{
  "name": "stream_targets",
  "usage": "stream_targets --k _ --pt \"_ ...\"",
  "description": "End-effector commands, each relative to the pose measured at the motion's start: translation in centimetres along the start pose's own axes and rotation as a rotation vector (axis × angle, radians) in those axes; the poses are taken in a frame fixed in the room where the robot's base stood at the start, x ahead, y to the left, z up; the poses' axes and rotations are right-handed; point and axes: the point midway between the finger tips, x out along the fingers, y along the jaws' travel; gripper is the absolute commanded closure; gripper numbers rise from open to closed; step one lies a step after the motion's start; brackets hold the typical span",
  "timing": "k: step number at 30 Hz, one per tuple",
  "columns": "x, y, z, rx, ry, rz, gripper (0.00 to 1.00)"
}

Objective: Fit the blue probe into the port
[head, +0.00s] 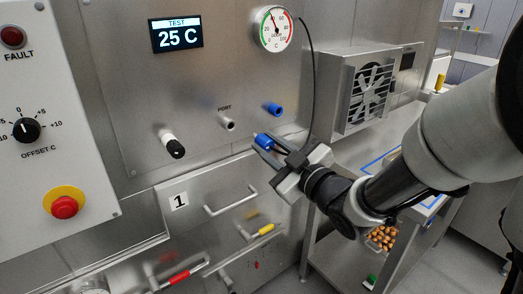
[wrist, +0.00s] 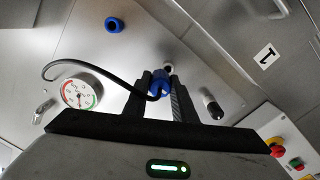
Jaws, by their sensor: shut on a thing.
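The blue probe (head: 263,141) is held between the fingers of my gripper (head: 276,151), in front of the metal panel. It also shows in the wrist view (wrist: 159,86), between the two dark fingers (wrist: 158,98). The port (head: 228,123) is a short silver stub under the label PORT. In the head view the probe appears below and right of the port, with a gap between them. In the wrist view a small pale metal part shows just beyond the probe; I cannot tell whether it is the probe's tip or the port.
A black cable (head: 313,75) runs from the dial gauge (head: 269,28). A blue socket (head: 273,109) sits right of the port, and a black-and-white knob (head: 171,144) sits left. A fan box (head: 368,88) juts out at right. Drawer handles (head: 230,201) are below.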

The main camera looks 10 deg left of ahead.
Motion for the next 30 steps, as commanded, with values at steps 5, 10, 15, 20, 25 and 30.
stream_targets --k 5,10,15,20,25,30 --pt "0.1 -1.6 -1.1 0.000 0.028 -0.046 0.99" --pt "0.1 -1.6 -1.2 0.000 0.028 -0.047 0.99" --pt "0.1 -1.6 -1.1 -0.002 0.028 -0.045 0.99" --pt "0.4 -1.6 -1.0 -0.007 0.026 -0.046 0.99" --pt "2.0 -1.8 -1.0 -0.006 0.027 -0.047 0.99" --pt "3.7 -1.8 -1.1 -0.007 0.027 -0.046 1.00"
